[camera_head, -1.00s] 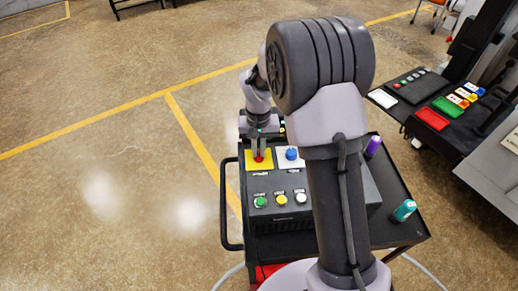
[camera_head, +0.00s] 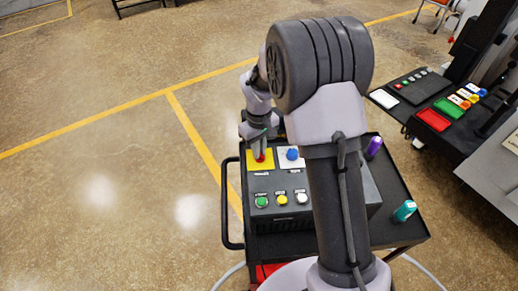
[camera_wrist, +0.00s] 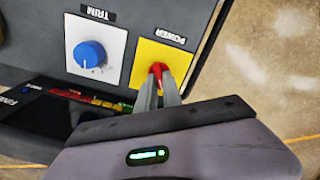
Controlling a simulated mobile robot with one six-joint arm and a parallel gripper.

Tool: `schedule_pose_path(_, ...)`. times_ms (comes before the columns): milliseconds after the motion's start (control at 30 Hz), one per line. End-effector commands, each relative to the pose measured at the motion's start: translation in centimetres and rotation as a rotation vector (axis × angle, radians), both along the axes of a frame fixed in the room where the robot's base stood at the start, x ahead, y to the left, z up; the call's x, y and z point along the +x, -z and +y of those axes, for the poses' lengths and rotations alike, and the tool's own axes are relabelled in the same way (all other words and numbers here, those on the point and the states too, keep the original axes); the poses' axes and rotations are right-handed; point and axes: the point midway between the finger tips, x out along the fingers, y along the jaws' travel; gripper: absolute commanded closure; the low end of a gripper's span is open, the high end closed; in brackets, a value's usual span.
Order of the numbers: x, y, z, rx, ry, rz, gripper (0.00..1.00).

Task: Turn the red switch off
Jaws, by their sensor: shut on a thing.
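The red switch (camera_wrist: 158,68) sits on a yellow plate (camera_wrist: 176,56) labelled POWER in the wrist view.
A blue knob (camera_head: 292,153) on a white TRIM plate is close beside the yellow plate. Green, yellow and white buttons (camera_head: 282,199) line the box front. A purple bottle (camera_head: 374,147) and a teal bottle (camera_head: 404,211) stand on the cart. Open floor lies left.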

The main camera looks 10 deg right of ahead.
Motion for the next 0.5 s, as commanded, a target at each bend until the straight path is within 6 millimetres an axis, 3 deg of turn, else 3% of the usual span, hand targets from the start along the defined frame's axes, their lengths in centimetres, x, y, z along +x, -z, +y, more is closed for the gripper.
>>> schedule_pose_path(400,0.17,-0.18,0.00,0.000,-0.009,-0.005,1.00)
schedule_pose_path(433,0.18,-0.18,0.01,0.000,-0.009,-0.005,0.88)
schedule_pose_path(500,0.17,-0.16,0.01,0.000,-0.009,-0.005,0.74)
